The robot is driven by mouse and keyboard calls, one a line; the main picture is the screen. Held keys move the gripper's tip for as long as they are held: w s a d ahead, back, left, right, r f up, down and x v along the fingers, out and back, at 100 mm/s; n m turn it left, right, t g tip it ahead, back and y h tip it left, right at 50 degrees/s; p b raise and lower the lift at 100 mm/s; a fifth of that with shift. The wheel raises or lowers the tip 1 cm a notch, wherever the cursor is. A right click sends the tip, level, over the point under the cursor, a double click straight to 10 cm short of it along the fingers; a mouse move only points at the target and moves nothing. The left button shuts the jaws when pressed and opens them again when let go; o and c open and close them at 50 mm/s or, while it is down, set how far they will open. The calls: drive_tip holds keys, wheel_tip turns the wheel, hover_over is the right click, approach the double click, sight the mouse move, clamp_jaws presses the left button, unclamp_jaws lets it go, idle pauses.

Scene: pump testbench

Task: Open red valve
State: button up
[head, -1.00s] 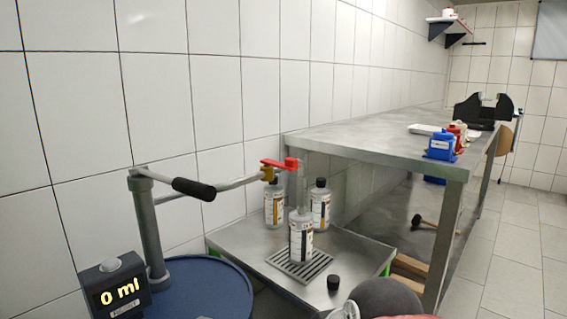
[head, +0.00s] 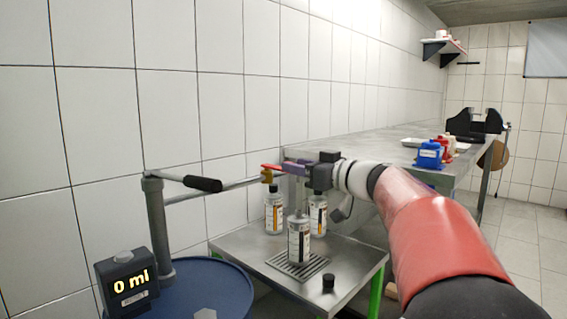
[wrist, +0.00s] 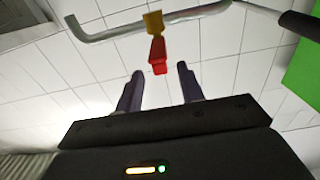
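The red valve (head: 270,167) is a red lever on a brass body at the end of a grey pipe (head: 235,184). In the wrist view the red lever (wrist: 157,54) hangs below the brass body (wrist: 153,22), its tip just beyond and between my fingertips. My gripper (head: 287,166) reaches in from the right, at the lever's height; its two fingers (wrist: 160,71) stand apart with nothing between them. A bottle (head: 299,240) stands upright on the drip grate (head: 283,266), below the valve and my gripper.
Two more bottles stand behind on the low steel table (head: 345,255), and a black cap (head: 328,281) lies at its front. A blue drum (head: 205,285) carries the pump with a black handle (head: 203,184). A display (head: 128,283) reads 0 ml. The higher bench (head: 375,140) is behind.

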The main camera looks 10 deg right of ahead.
drive_tip(key=p+x, duration=0.1)
drive_tip(key=x, duration=0.4)
drive_tip(key=shift+w+a, duration=0.15)
drive_tip(key=shift+a, duration=0.05)
clamp_jaws()
